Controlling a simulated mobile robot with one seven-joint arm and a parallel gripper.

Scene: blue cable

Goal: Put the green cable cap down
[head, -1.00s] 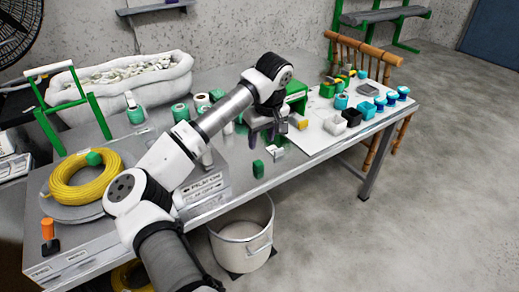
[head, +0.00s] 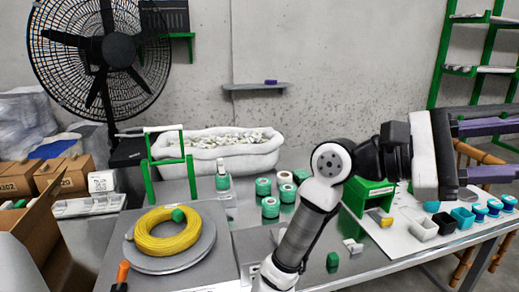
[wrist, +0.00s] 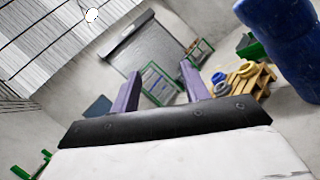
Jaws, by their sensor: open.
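A small green piece (head: 333,260), which looks like the green cable cap, stands on the metal table (head: 375,263) near its front edge. Another small green piece (head: 178,215) lies on the yellow cable coil (head: 168,232) at the left; I cannot tell for certain which is the cap. My gripper (head: 503,149) is raised high at the right, well clear of the table, pointing right. Its two purple fingers are apart with nothing between them. The wrist view also shows the fingers (wrist: 160,78) spread and empty, facing the far room.
Green-and-white spools (head: 271,206), a white bin (head: 215,155) and a green box (head: 368,195) stand along the table. A white board (head: 405,242) at right bears several cups. A large fan (head: 105,50) and cardboard boxes (head: 60,175) are at left. Air around my gripper looks clear.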

